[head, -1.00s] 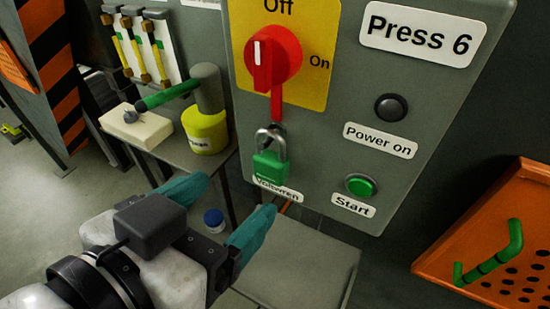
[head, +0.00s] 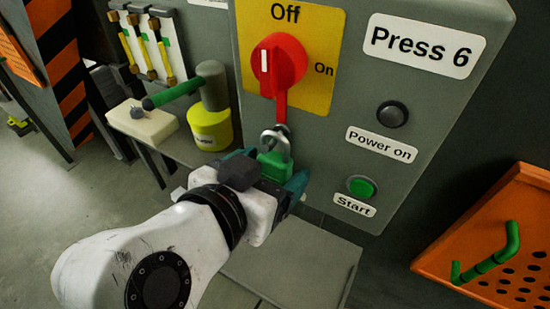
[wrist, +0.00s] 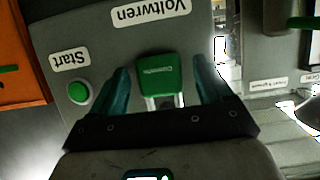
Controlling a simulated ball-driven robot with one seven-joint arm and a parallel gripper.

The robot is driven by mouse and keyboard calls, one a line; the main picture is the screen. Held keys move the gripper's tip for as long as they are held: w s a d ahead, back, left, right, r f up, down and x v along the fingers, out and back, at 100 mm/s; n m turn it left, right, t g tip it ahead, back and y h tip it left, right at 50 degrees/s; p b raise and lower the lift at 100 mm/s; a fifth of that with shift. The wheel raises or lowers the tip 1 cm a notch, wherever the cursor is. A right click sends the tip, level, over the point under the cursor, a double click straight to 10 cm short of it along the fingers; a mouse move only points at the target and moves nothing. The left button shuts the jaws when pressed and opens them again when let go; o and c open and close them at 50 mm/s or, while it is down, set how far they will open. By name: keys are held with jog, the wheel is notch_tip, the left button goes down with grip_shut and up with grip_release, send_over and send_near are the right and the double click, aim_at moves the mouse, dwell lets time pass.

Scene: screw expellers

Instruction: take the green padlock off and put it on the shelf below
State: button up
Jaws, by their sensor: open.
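The green padlock (head: 275,163) hangs by its grey shackle from the red tab below the red rotary switch (head: 279,66) on the Press 6 panel. My gripper (head: 268,171) is at the padlock with its teal fingers spread. In the upside-down wrist view the padlock body (wrist: 160,76) sits between the two fingers, with a gap on each side. My gripper (wrist: 163,80) is open and empty. In the head view my gripper hides the padlock's lower part. The grey shelf (head: 290,258) lies below the panel, its top bare where visible.
The green Start button (head: 362,187) is right of the padlock. An orange perforated tray (head: 480,240) with a green handle stands at right.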

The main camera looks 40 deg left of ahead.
jog(key=c, duration=1.1)
jog(key=shift+r, duration=0.1)
jog(key=shift+r, duration=0.5)
jog(key=s+d+b, duration=0.3)
jog(key=s+d, duration=0.1)
jog(key=s, duration=1.3)
jog(key=shift+s+d+r, duration=0.15)
jog(key=shift+s, duration=0.15)
jog(key=shift+s, duration=0.1)
jog(key=s+d+p, duration=0.1)
jog(key=s+p, duration=0.6)
jog(key=shift+d, duration=0.3)
dwell(0.4)
dwell(0.4)
